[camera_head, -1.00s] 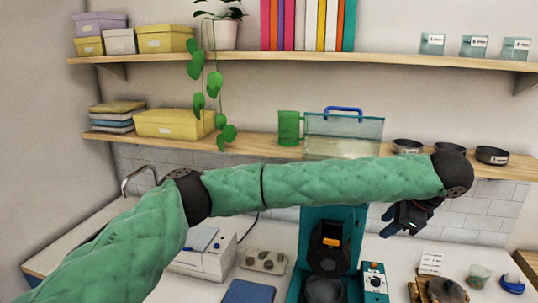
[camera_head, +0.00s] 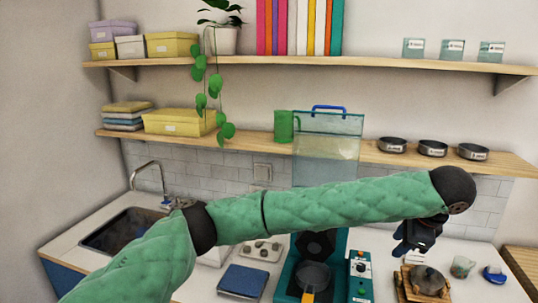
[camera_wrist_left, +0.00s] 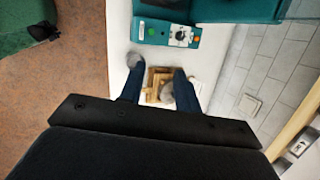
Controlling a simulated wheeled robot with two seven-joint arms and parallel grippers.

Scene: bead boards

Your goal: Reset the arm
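My left arm, in green quilted sleeving, stretches across the head view from the lower left to the right. Its gripper (camera_head: 415,238) hangs at the arm's end, over the right part of the counter. In the left wrist view the two dark fingers (camera_wrist_left: 158,88) are spread apart. A wooden stand with a round grey item (camera_wrist_left: 166,86) shows beyond and between them, and nothing is seen held. The stand also shows below the gripper in the head view (camera_head: 408,292). My right gripper is in neither view.
A teal machine (camera_head: 341,290) with a dark pan and a control box (camera_head: 361,268) stand below the arm. A glass cup (camera_head: 462,267) and a blue item (camera_head: 493,274) are at the right. A shelf (camera_head: 380,158) runs behind; a sink (camera_head: 110,235) is left.

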